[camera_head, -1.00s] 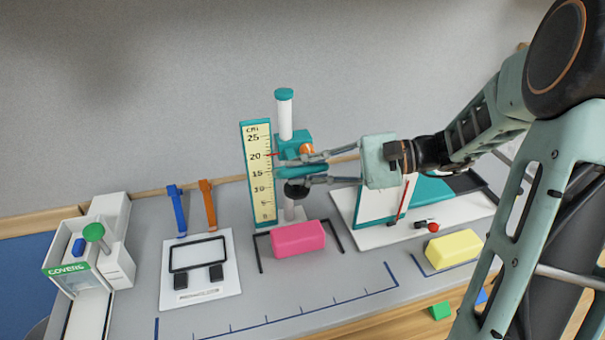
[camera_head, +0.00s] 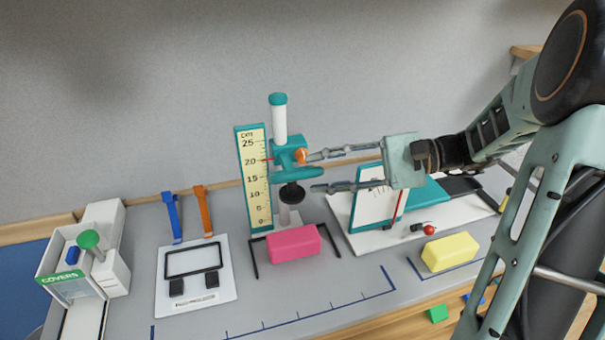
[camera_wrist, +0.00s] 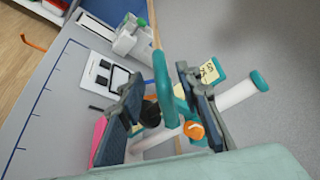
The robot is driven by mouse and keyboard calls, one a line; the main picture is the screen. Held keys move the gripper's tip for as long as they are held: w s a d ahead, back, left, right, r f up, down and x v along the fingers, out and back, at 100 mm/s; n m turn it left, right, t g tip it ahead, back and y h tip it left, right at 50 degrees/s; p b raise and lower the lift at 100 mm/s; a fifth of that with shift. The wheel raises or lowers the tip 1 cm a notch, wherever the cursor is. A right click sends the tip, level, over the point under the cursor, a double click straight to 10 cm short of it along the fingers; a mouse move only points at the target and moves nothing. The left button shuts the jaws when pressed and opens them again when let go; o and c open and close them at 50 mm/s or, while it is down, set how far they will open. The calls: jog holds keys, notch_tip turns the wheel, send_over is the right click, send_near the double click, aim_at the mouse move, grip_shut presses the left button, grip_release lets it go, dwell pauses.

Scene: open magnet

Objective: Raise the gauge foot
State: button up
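The height gauge has a white post (camera_head: 280,124) with a teal cap and a yellow scale (camera_head: 254,180) in a teal frame. Its teal carriage (camera_head: 290,160) has an orange knob (camera_head: 300,156) and a red pointer near the 20 mark. The black gauge foot (camera_head: 292,193) hangs under the carriage, above the pink block (camera_head: 294,244). My gripper (camera_head: 312,172) is open and empty, right of the carriage, fingertips one above the other. In the wrist view the teal carriage arm (camera_wrist: 163,85) shows between the spread fingers, with the orange knob (camera_wrist: 193,130) and the partly hidden foot (camera_wrist: 150,112).
A white board with a teal panel (camera_head: 430,193) lies under my gripper. A yellow block (camera_head: 448,253) is at right. Left are a white plate with a black frame (camera_head: 197,257), blue (camera_head: 173,215) and orange (camera_head: 203,210) tools, and a covers dispenser (camera_head: 92,250).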

jog(key=v, duration=0.7)
